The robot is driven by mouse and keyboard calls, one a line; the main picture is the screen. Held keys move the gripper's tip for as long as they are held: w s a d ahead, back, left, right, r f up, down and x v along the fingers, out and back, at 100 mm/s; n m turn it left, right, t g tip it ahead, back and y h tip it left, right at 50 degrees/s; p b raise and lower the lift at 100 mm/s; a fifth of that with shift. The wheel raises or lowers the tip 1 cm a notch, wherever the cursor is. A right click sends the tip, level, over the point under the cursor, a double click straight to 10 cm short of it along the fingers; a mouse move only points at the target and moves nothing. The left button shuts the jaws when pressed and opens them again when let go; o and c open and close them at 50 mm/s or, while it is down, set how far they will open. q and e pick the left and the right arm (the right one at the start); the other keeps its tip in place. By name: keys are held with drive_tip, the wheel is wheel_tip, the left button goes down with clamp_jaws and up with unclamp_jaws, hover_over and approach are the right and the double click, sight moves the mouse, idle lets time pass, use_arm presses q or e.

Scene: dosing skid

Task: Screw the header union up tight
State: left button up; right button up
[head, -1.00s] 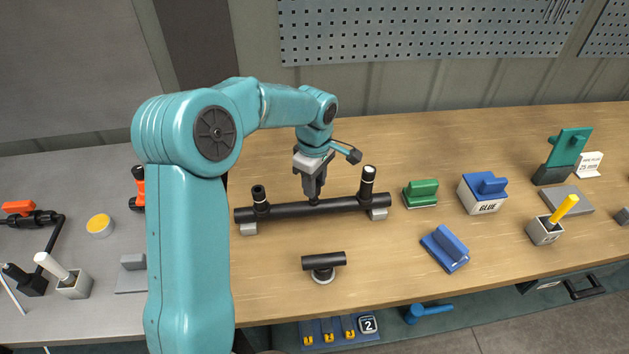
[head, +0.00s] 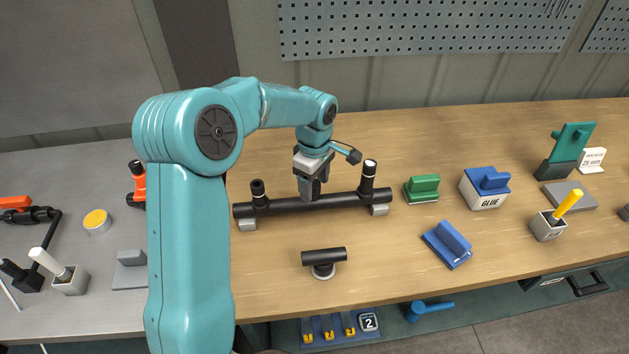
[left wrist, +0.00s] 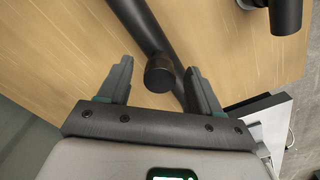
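The black header pipe (head: 335,201) lies across the wooden bench on two grey supports. One upright black fitting (head: 258,195) stands near its left end and a taller one with a pale ring (head: 369,182) near its right end. I cannot tell which joint is the header union. My left gripper (head: 309,194) points down at the pipe's middle and hides what is there in the head view. In the left wrist view the gripper (left wrist: 160,88) is open, its fingers either side of a round black stub end (left wrist: 160,76), with gaps showing. My right gripper is not in view.
A loose black tee (head: 324,262) stands in front of the pipe. To the right are a green block (head: 422,188), a glue box (head: 484,194) and a blue block (head: 447,245). Bare bench lies between them. My left arm hides part of the left side.

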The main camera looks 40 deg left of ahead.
sight(314, 184)
use_arm(q)
wheel_tip(314, 184, up, 16)
drive_tip(key=shift+r+p, duration=0.2)
drive_tip(key=shift+p, duration=0.1)
drive_tip(key=shift+c, duration=0.3)
